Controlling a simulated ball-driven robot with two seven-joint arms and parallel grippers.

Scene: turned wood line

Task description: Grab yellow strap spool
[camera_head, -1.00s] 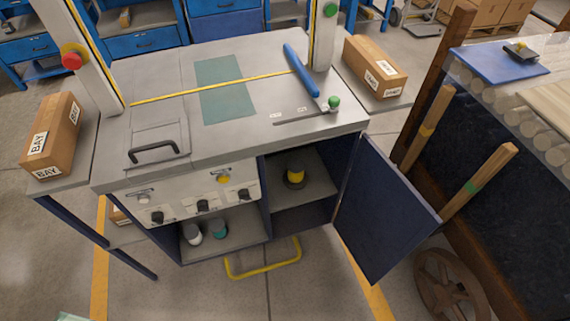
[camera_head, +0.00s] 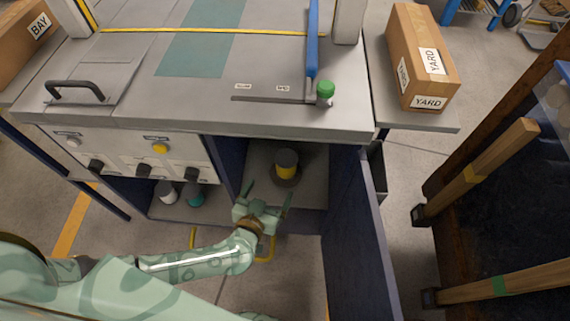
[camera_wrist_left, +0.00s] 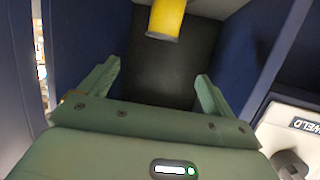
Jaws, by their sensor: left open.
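The yellow strap spool (camera_head: 286,166) stands upright inside the open cabinet compartment, a yellow band between dark ends. My left gripper (camera_head: 268,190) is open and empty at the mouth of the compartment, just in front of the spool and apart from it. In the left wrist view the yellow spool (camera_wrist_left: 166,18) shows at the top edge, partly cut off, beyond and between the open fingers (camera_wrist_left: 158,85). My right gripper is not in view.
The cabinet door (camera_head: 358,235) stands open on the right of the compartment. A white spool (camera_head: 167,192) and a teal spool (camera_head: 195,194) stand in the compartment to the left. The worktop (camera_head: 200,105) overhangs above. A yellow foot bar (camera_head: 193,238) is below.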

